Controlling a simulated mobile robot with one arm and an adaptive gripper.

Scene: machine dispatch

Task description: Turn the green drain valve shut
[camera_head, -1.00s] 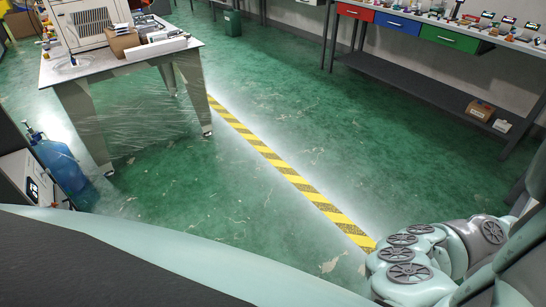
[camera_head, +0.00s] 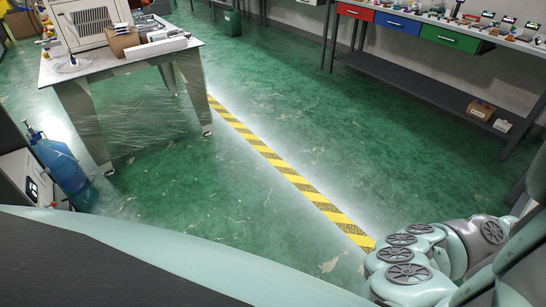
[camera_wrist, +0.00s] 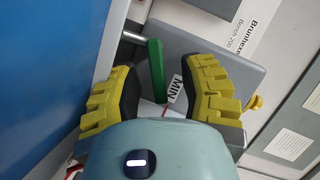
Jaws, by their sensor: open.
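The green drain valve handle (camera_wrist: 157,70) is a narrow green bar at the end of a short metal stem (camera_wrist: 134,38) in the wrist view. It lies roughly upright in the picture. My gripper (camera_wrist: 160,68) is open, with one yellow-and-black finger on each side of the handle. Gaps show between the handle and both fingers, so neither appears to touch it. The handle's lower end is close to the gripper body. The valve and my gripper do not show in the head view.
A grey panel with a MIN label (camera_wrist: 174,90) is behind the handle. A yellow knob (camera_wrist: 255,103) is just right of the right finger. A blue surface (camera_wrist: 50,70) fills the left.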

